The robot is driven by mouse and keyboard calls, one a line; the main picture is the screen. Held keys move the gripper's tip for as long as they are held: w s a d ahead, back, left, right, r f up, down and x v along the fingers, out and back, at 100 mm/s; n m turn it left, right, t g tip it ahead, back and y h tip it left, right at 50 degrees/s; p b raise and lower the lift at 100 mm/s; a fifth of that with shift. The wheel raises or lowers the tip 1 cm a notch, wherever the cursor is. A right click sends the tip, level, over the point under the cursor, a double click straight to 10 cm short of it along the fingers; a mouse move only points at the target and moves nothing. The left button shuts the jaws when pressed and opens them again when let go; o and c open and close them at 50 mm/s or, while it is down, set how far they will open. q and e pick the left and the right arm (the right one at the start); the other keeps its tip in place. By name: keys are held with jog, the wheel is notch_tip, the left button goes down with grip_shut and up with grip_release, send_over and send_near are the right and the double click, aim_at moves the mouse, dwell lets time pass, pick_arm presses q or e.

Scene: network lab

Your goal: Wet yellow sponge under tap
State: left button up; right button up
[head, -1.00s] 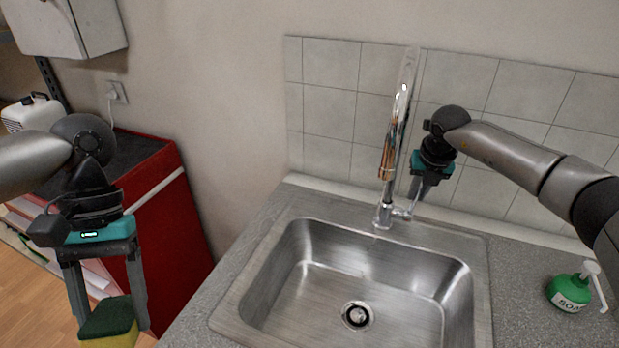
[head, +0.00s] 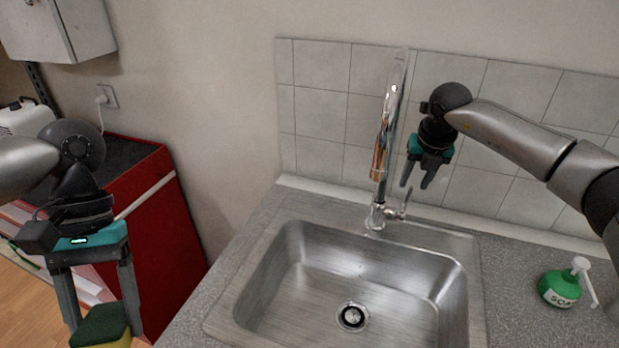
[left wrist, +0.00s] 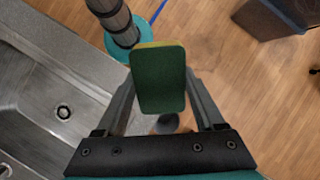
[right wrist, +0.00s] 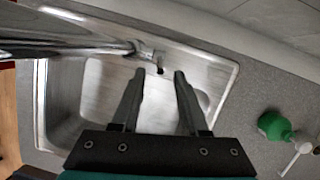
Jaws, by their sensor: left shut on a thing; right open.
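The yellow sponge with a dark green face (head: 101,328) is held between the fingers of my left gripper (head: 104,318), at the lower left, left of the counter. It also shows in the left wrist view (left wrist: 158,80), above the wooden floor. The chrome tap (head: 384,150) stands upright behind the steel sink (head: 290,290), with a small lever (head: 401,205) at its base. My right gripper (head: 419,186) is open and empty, just above and right of the lever. In the right wrist view the lever (right wrist: 158,62) lies just beyond its fingertips (right wrist: 161,75). No water shows in the sink.
A green soap bottle (head: 560,288) with a white pump stands on the counter right of the sink. A red cabinet (head: 165,245) stands left of the counter. A tiled wall (head: 320,120) is close behind the tap. The sink basin is empty.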

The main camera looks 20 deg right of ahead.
jog(key=v, duration=0.7)
jog(key=shift+r, duration=0.15)
jog(key=shift+s+a, duration=0.1)
jog(key=shift+s, duration=0.05)
